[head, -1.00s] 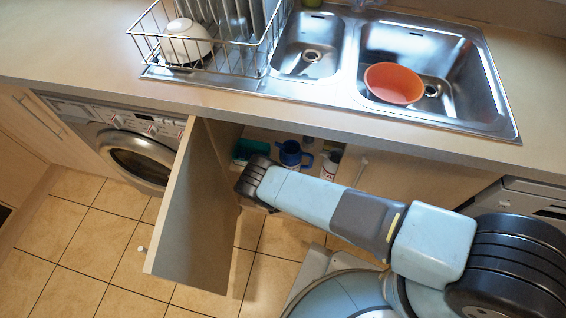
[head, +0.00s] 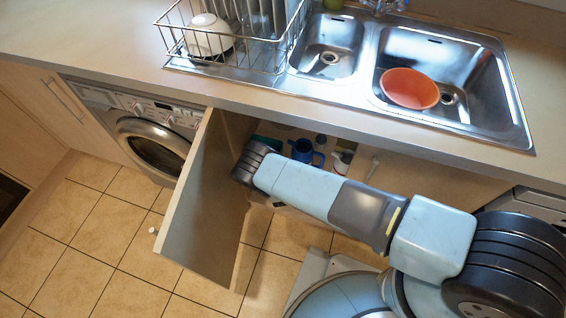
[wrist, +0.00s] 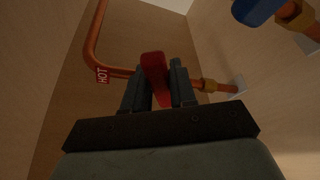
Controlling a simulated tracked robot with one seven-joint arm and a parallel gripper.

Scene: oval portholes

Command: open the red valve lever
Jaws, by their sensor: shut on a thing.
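The red valve lever (wrist: 154,66) shows in the wrist view, between the two fingers of my gripper (wrist: 160,84). My gripper is shut on the lever, and the fingers hide part of it. In the head view my arm (head: 300,187) reaches into the cupboard under the sink, and the gripper and lever are hidden there.
A blue lever (wrist: 254,10) is at the wrist view's upper right. The cupboard door (head: 205,205) stands open left of my arm. A blue mug (head: 305,152) and bottles stand inside the cupboard.

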